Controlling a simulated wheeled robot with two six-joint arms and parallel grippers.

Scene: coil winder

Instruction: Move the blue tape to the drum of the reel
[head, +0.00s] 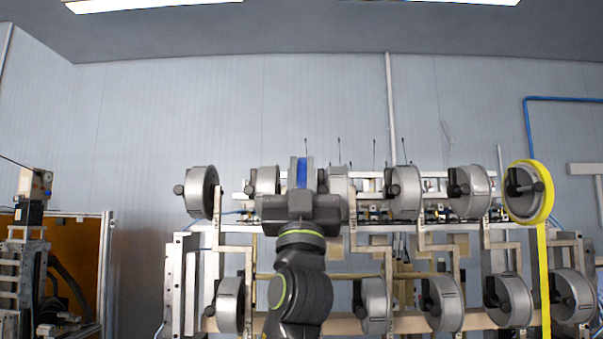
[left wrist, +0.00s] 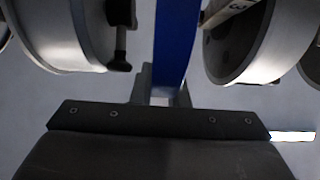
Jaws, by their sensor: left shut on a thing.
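My left gripper (head: 301,172) is raised in front of the upper row of reels, shut on the blue tape (head: 301,174). The tape shows as a narrow upright blue strip between the fingers. In the left wrist view the blue tape (left wrist: 176,45) runs upward from my left gripper (left wrist: 165,95), with one grey reel drum (left wrist: 70,35) to its left and another drum (left wrist: 255,50) to its right. In the head view a drum (head: 265,182) and another drum (head: 338,184) flank the gripper, partly hidden by it. Whether the tape touches a drum cannot be told. My right gripper is not in view.
Further upper-row drums stand at the left (head: 202,192) and right (head: 404,192). Yellow tape (head: 544,270) wraps the far-right drum and hangs down. A lower row of drums (head: 373,305) sits below. Metal frame posts (head: 175,285) and a machine (head: 32,230) stand at the left.

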